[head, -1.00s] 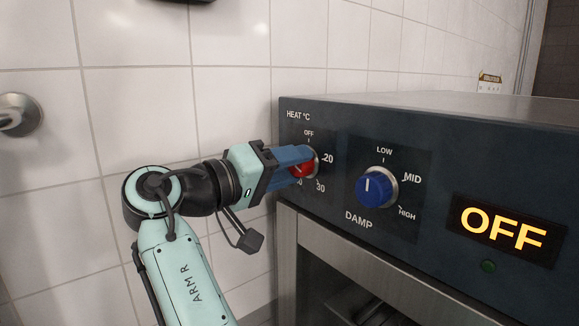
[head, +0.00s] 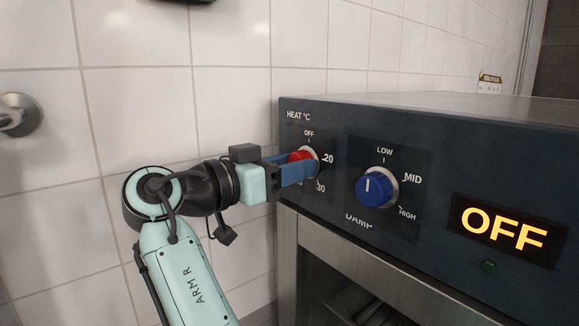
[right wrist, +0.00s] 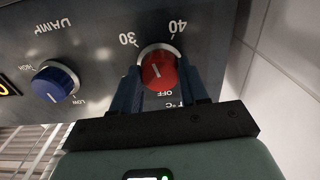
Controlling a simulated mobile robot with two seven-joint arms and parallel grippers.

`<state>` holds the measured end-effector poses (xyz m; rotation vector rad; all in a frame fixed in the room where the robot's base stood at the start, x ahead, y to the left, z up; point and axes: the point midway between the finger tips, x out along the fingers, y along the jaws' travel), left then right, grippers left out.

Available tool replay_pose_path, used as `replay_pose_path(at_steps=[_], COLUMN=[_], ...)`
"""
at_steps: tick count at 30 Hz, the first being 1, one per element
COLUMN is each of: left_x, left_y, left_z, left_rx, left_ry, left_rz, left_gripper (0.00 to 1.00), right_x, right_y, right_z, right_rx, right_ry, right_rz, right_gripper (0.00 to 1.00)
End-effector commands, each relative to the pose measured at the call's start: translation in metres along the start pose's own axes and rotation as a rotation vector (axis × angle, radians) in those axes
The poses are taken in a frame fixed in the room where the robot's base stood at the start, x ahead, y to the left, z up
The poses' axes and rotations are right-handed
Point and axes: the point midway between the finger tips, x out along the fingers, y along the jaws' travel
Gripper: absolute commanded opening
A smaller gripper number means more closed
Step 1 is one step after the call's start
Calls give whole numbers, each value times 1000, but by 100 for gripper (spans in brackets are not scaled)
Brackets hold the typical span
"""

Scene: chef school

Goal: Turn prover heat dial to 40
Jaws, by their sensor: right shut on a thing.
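The red heat dial (head: 300,156) is on the left of the dark prover panel (head: 440,170), under the "HEAT °C" label. My right gripper (head: 303,166) is shut on it, coming from the left in the head view. In the right wrist view the panel appears upside down, and the fingers (right wrist: 157,84) stand on both sides of the red dial (right wrist: 162,68). In the head view the gripper partly covers the dial and the 40 mark. My left gripper is not in view.
The blue damp dial (head: 375,189) is just right of the heat dial, its mark toward LOW. A lit display (head: 505,232) reads OFF, with a green button (head: 488,266) below. The tiled wall (head: 230,90) stands behind my right arm.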

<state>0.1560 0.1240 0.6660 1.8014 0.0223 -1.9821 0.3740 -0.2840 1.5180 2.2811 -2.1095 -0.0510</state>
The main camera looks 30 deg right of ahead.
Motion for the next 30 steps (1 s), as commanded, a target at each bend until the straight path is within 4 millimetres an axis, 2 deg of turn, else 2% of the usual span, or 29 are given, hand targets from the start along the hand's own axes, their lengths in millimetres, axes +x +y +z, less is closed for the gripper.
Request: replay_pose_path(at_steps=[18, 30], left_x=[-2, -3], left_y=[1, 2], left_z=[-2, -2], left_rx=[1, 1], left_ry=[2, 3], left_rz=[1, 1], left_gripper=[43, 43], right_x=[0, 1], right_y=[1, 1], right_z=[-3, -3], right_rx=[558, 752], right_ry=[7, 8], right_rz=[-2, -3], right_gripper=[13, 13])
